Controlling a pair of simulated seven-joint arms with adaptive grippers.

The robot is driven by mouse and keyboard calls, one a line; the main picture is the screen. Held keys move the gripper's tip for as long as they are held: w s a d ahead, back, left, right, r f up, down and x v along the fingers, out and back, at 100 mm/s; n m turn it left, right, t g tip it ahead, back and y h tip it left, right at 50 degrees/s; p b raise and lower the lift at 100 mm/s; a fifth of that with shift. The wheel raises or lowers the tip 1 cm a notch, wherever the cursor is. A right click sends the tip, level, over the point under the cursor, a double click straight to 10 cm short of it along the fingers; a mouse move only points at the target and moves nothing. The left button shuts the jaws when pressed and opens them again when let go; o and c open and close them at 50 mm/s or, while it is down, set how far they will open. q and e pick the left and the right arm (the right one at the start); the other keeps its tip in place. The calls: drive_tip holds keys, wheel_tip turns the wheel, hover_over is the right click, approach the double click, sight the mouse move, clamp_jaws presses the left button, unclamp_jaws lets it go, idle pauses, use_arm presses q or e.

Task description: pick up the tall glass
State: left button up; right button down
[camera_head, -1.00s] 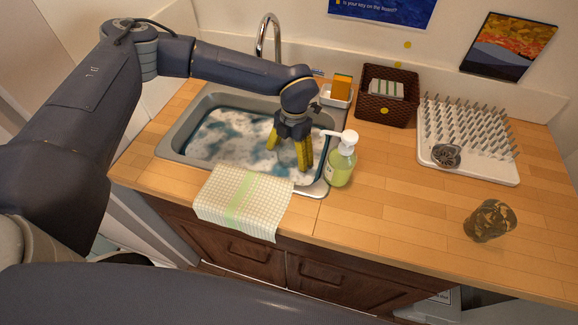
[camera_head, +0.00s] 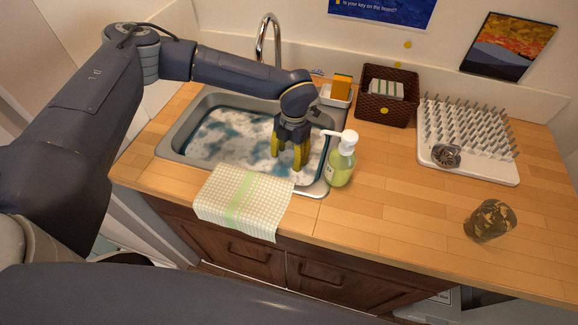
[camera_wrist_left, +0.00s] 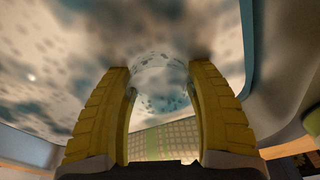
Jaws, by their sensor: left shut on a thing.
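My left gripper (camera_head: 287,162) points down into the sink, its yellow fingers low at the foamy water. In the left wrist view, a clear glass (camera_wrist_left: 160,70) shows faintly between the two fingers, with a round outline; the gripper is shut on it. I take it for the tall glass; the foam and fingers hide most of it, so its height cannot be told. My right gripper is not in view.
The sink (camera_head: 172,143) holds foamy water. A soap bottle (camera_head: 341,166) stands close right of my gripper; a checked cloth (camera_head: 240,200) hangs over the front edge. A drying rack (camera_head: 470,172) holds a small glass (camera_head: 445,156). Another glass (camera_head: 490,220) is on the right counter.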

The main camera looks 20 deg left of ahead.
use_arm(q)
drive_tip(key=shift+c, duration=0.6)
drive_tip(key=shift+r, duration=0.9)
wheel_tip(320, 180, up, 18)
drive_tip(key=shift+r, duration=0.15)
